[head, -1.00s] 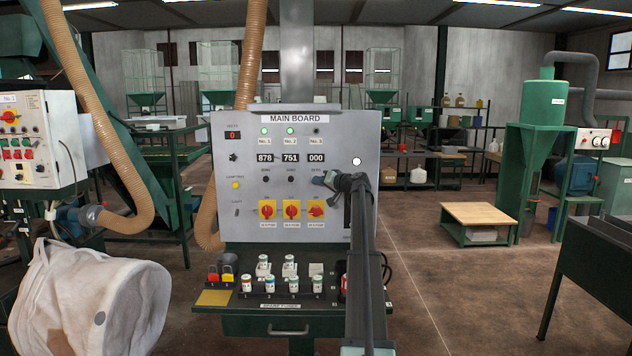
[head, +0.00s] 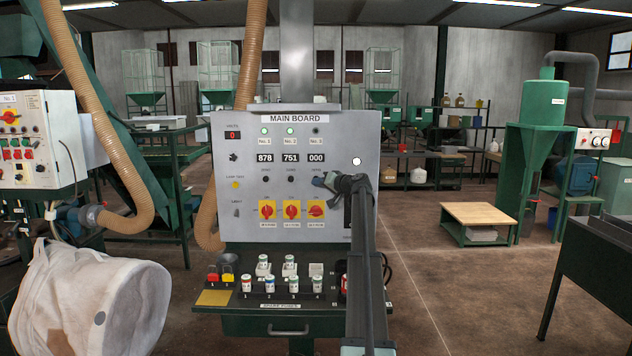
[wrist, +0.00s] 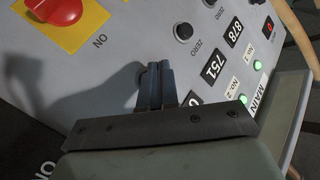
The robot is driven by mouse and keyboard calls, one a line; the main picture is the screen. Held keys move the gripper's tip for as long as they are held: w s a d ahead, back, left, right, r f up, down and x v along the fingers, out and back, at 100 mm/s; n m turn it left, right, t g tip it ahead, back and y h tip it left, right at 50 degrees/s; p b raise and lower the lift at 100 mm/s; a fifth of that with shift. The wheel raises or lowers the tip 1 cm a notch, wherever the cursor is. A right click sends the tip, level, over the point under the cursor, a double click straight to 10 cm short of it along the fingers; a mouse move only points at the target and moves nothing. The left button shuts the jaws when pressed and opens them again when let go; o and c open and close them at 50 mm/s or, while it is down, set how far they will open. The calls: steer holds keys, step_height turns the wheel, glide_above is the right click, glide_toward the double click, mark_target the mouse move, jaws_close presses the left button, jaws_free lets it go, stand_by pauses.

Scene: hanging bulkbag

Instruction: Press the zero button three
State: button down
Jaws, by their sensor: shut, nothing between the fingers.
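The main board (head: 345,135) is a grey upright panel with three columns. Its displays read 878 (head: 265,157), 751 (head: 290,157) and 000 (head: 316,157). Black zero buttons sit under the first (head: 266,179) and second (head: 291,179) displays. The second column's zero button (wrist: 183,32) shows in the wrist view. The third zero button is hidden behind my gripper (head: 317,181). My gripper is shut and empty, its fingertips (wrist: 155,72) at or very near the panel at the third column; I cannot tell whether they touch the button.
Red-and-yellow rotary switches (head: 291,210) sit below the buttons. Lamps 1 and 2 are green; lamp 3 (head: 316,131) is dark. A shelf with several white fuses (head: 293,284) juts out below the panel. A white bag (head: 95,300) hangs at the left.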

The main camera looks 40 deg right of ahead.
steer(key=s+a, duration=0.3)
steer(key=shift+s+a, duration=0.3)
stand_by(0.3)
stand_by(0.8)
